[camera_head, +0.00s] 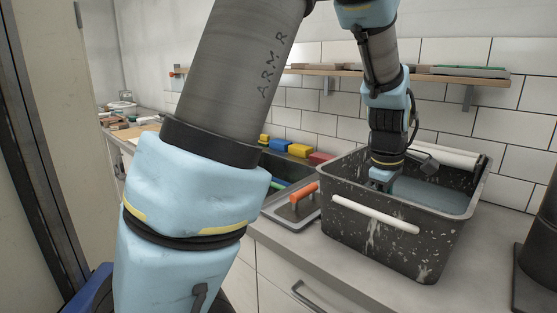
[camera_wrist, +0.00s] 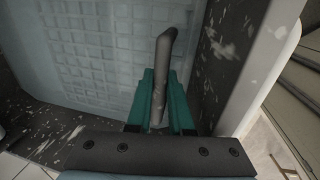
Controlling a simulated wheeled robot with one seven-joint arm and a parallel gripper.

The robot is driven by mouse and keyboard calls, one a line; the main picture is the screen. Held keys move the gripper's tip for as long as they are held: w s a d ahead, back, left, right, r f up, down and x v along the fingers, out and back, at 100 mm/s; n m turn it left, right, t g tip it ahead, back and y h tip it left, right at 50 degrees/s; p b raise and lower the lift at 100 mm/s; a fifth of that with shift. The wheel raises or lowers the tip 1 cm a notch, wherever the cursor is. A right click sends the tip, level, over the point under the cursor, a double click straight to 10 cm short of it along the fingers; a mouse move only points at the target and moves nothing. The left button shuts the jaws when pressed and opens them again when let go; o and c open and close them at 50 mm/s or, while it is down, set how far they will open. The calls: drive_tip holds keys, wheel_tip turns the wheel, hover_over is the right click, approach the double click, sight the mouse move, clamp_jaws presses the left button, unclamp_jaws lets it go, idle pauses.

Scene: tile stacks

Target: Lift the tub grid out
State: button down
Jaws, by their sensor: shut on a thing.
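The black, white-speckled tub (camera_head: 400,240) stands on the counter at right, with white bar handles on its sides and greyish water (camera_head: 430,195) inside. In the wrist view, a pale grid (camera_wrist: 95,60) of square cells shows through the water. A grey upright handle (camera_wrist: 166,50) rises by the grid's right edge. My gripper (camera_head: 382,182) reaches down into the tub. Its green fingers (camera_wrist: 160,88) are shut on the grey handle. The joint between handle and grid is not clear. In the head view the fingertips and grid are hidden.
An orange-handled flat tool (camera_head: 303,194) lies left of the tub by a sink (camera_head: 275,170). Yellow (camera_head: 300,150), blue and red blocks line the wall. A wooden shelf (camera_head: 400,71) runs above. A dark cylinder (camera_head: 535,265) stands at right. Bare counter lies before the tub.

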drive_tip(key=shift+r+p, duration=0.45)
drive_tip(key=shift+p, duration=0.15)
idle(0.4)
drive_tip(key=shift+w+d+f+b, duration=0.1)
drive_tip(key=shift+f+b, duration=0.1)
drive_tip(key=shift+b, duration=0.55)
drive_tip(key=b, duration=0.3)
drive_tip(key=shift+d+r, duration=0.1)
drive_tip(key=r+b, duration=0.1)
drive_tip(key=b, duration=0.2)
drive_tip(key=shift+r+b, duration=0.65)
drive_tip(key=shift+b, duration=0.05)
drive_tip(key=shift+r+p, duration=5.2)
drive_tip(key=shift+r, duration=2.9)
drive_tip(key=s+a+b, duration=0.1)
drive_tip(key=s+a, duration=0.3)
drive_tip(key=shift+s+a+f+b, duration=0.15)
drive_tip(key=shift+s+a+b, duration=0.1)
drive_tip(key=shift+s+b, duration=0.05)
